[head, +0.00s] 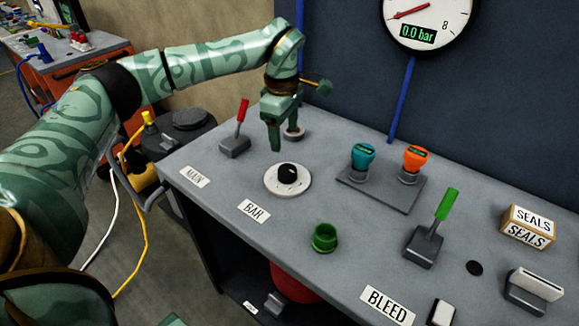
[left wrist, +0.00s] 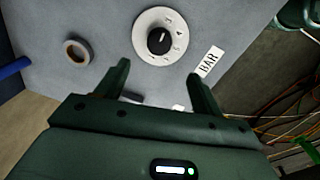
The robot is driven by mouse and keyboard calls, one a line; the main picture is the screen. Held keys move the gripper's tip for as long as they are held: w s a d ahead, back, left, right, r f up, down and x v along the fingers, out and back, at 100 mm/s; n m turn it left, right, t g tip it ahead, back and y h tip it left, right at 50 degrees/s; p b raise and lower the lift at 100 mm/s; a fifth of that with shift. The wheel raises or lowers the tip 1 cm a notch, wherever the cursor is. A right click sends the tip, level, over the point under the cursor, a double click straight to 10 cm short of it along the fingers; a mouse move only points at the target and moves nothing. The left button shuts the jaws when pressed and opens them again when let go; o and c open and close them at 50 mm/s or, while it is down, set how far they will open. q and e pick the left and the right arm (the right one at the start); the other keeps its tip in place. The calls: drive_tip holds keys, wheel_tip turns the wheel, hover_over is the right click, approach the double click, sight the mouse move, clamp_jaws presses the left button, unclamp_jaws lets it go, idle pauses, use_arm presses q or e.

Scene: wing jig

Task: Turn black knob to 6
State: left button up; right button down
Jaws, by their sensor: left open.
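The black knob (head: 288,173) sits on a round white dial (head: 273,184) on the grey bench top, behind the BAR label (head: 254,210). In the left wrist view the knob (left wrist: 160,40) shows a white pointer line, and the dial (left wrist: 148,22) carries small digits, of which a 4 can be made out. My left gripper (head: 284,137) is above the bench, behind the knob and apart from it. In the left wrist view its two fingers (left wrist: 160,80) are spread with nothing between them, and the knob lies beyond the fingertips. My right gripper is not in view.
A red-handled lever (head: 241,113) stands left of the dial. Teal (head: 363,156) and orange (head: 415,160) knobs stand to its right, with a green cup (head: 324,238) in front. A green-handled lever (head: 444,207) and a SEALS box (head: 528,227) are farther right. A gauge (head: 428,18) reads 0.0 bar.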

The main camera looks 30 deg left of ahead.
sight(287, 169)
use_arm(q)
drive_tip(key=f+b, duration=0.1)
drive_tip(key=f, duration=0.3)
drive_tip(key=f+b, duration=0.1)
drive_tip(key=f, duration=0.3)
drive_tip(key=w+f+b, duration=0.1)
drive_tip(key=f, duration=0.3)
drive_tip(key=shift+c, duration=0.4)
drive_tip(key=c, duration=0.9)
